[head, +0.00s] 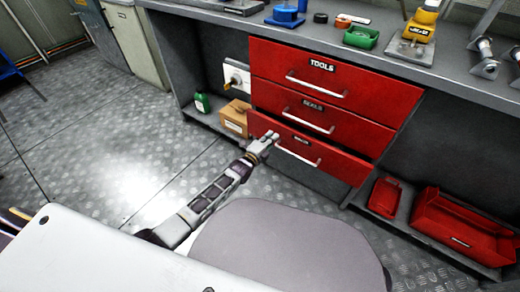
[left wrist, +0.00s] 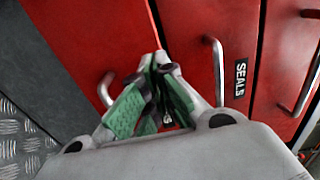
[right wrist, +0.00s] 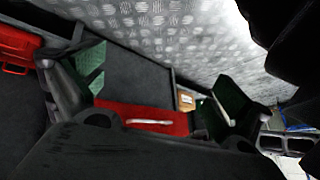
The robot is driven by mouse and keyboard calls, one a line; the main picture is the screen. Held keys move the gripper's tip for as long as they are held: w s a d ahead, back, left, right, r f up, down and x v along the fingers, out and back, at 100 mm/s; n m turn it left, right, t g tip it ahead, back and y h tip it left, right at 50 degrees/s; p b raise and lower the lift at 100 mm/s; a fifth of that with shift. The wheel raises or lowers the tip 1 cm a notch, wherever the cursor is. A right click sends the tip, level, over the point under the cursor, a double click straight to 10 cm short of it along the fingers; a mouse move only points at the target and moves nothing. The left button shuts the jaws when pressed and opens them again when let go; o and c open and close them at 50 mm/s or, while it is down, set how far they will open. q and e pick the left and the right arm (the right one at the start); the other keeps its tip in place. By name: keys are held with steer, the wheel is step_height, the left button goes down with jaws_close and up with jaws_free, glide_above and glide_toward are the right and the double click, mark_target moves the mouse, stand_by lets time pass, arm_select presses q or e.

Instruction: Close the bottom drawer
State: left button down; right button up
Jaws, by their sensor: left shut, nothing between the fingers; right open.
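The bottom drawer (head: 335,166) is the lowest of three red drawers under the bench. Its front stands a little forward, with a dark gap above it. Its handle (head: 298,154) is a pale bar. My left gripper (head: 271,137) is shut and empty at the left part of this drawer front; I cannot tell whether it touches. In the left wrist view the closed green-padded fingers (left wrist: 158,70) point at the red fronts, between the bottom drawer's handle (left wrist: 105,88) and the SEALS handle (left wrist: 218,72). My right gripper (right wrist: 150,90) is open and empty, with a red front (right wrist: 140,117) beyond it.
The TOOLS drawer (head: 375,91) and SEALS drawer (head: 360,128) above look closed. A cardboard box (head: 234,118) and green can (head: 202,103) stand left of the drawers. Red containers (head: 460,226) sit on the low shelf at right. The metal floor (head: 130,130) at left is clear.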

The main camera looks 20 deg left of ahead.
arm_select(q)
steer(key=p+v, duration=0.3)
steer(key=v, duration=0.5)
steer(key=shift+s, duration=0.25)
arm_select(e)
step_height(320, 180, up, 6)
steer(key=s+d+g+h, duration=0.1)
steer(key=shift+d+r+n, duration=0.25)
steer(key=shift+n, duration=0.05)
